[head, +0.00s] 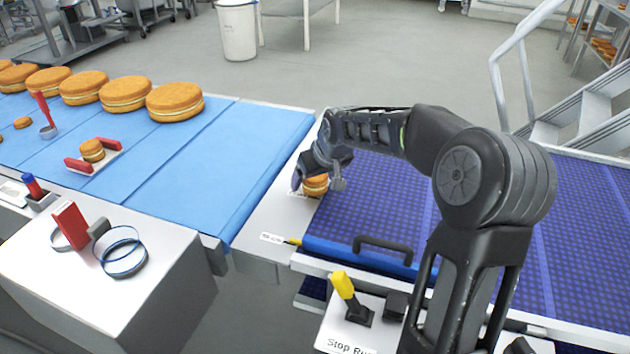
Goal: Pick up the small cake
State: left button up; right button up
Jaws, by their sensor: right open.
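A small round cake (315,188) with a golden top and a pale filling stands on the white plate between the two belts. My right gripper (318,181) reaches down over it, with one finger at its left and one at its right. The gripper is open, and the wrist hides part of the cake's top. I cannot tell whether the fingers touch it. A similar small cake (92,149) sits on a holder with red ends on the blue belt. My left gripper is out of view.
Several large cakes (175,100) line the far side of the light blue belt (235,140). A dark blue belt (390,205) with a black handle (383,246) lies at right. A yellow lever (343,285) stands in front. A white bin (238,30) stands behind.

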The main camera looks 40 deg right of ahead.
jog(key=shift+c, duration=0.2)
dwell(0.3)
jog(key=c, duration=0.9)
